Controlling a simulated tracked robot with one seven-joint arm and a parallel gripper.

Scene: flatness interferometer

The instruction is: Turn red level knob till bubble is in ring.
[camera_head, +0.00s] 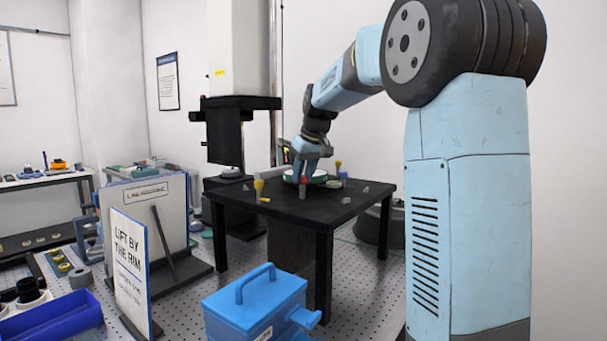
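A small red knob (303,190) stands at the front of a round white-and-green stage (318,179) on a black table. My gripper (304,180) points down from the arm, its blue fingers right above or around the red knob. I cannot tell from this distance whether the fingers touch the knob, or whether they are open or shut. The bubble and its ring are too small to make out here.
Yellow-topped posts stand left (259,187) and right (338,165) of the stage, with small loose pieces on the black table (320,212). A black-and-white column (238,60) rises behind. A blue box (258,300) and a sign (130,265) stand in front.

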